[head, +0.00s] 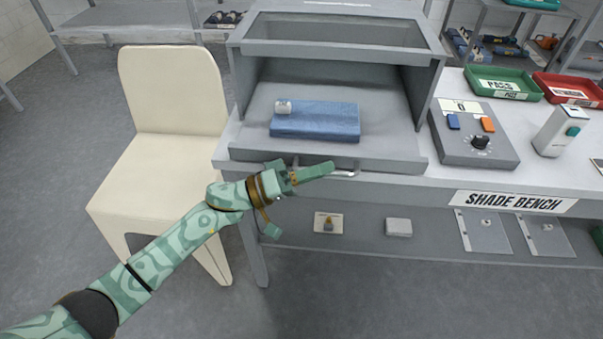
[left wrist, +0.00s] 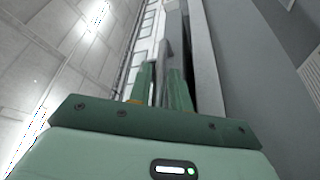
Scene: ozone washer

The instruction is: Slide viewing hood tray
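The viewing hood (head: 338,30) is a grey box with a glazed top and open front, standing on the bench. My right gripper is out of view.
A cream chair (head: 170,90) stands left of the bench, close to my left arm. A control box (head: 472,132) with buttons and a knob is right of the hood. Green (head: 503,84) and red (head: 570,90) trays lie farther right. Free floor lies in front of the bench.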

